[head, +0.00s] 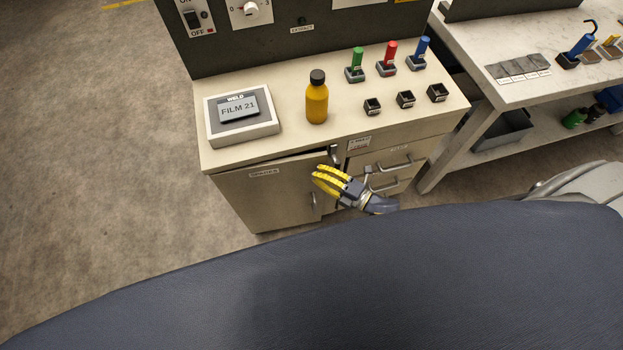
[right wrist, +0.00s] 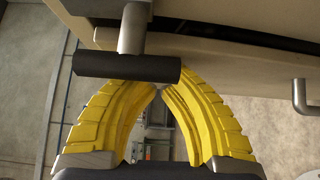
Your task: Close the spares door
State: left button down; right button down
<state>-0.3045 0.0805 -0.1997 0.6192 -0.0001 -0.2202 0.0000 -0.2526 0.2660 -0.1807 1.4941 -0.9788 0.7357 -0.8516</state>
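The spares door (head: 262,198) is the pale panel at the left of the bench's front, with a small label near its top edge. It stands a little ajar, with a dark gap along its top right. My right gripper (head: 322,180), with yellow fingers, is in front of the door's right part. In the right wrist view the fingertips (right wrist: 160,88) meet with nothing seen between them. A dark bar handle (right wrist: 127,67) on a metal stem overlaps the fingers there; I cannot tell whether they touch. My left gripper is not in view.
Drawers with bar handles (head: 394,162) are right of the door. On the bench top (head: 290,135) are a FILM 21 display (head: 240,107), an orange bottle (head: 317,100), coloured-handled tools in holders and small black bins. A second bench (head: 480,60) stands at the right. The floor at left is clear.

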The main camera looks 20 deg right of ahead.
jog(key=shift+s, duration=0.15)
jog(key=s+a+v, duration=0.1)
jog(key=v, duration=1.2)
jog(key=s+d+f+m+g+h, duration=0.2)
jog(key=s+d+f+m+h, duration=0.25)
jog(key=f, duration=0.45)
jog(key=s+d+f+m+g+h, duration=0.1)
jog(key=s+d+f+m+h, duration=0.2)
jog(key=f+m, duration=0.5)
jog(key=s+d+f+m+g+h, duration=0.2)
jog(key=s+d+f+m+h, duration=0.15)
jog(key=f, duration=0.75)
jog(key=s+a+f+m+g+h, duration=0.1)
jog(key=s+f+m+g, duration=0.2)
jog(key=s+f, duration=0.4)
jog(key=s+a+f+m+g, duration=0.1)
jog(key=s+f+m+g, duration=0.2)
jog(key=s, duration=0.6)
jog(key=s+a+f+g, duration=0.1)
jog(key=s+a+f, duration=0.1)
jog(key=a, duration=0.4)
jog(key=shift+s+a+f, duration=0.3)
jog(key=shift+a+f, duration=0.1)
jog(key=shift+f, duration=0.5)
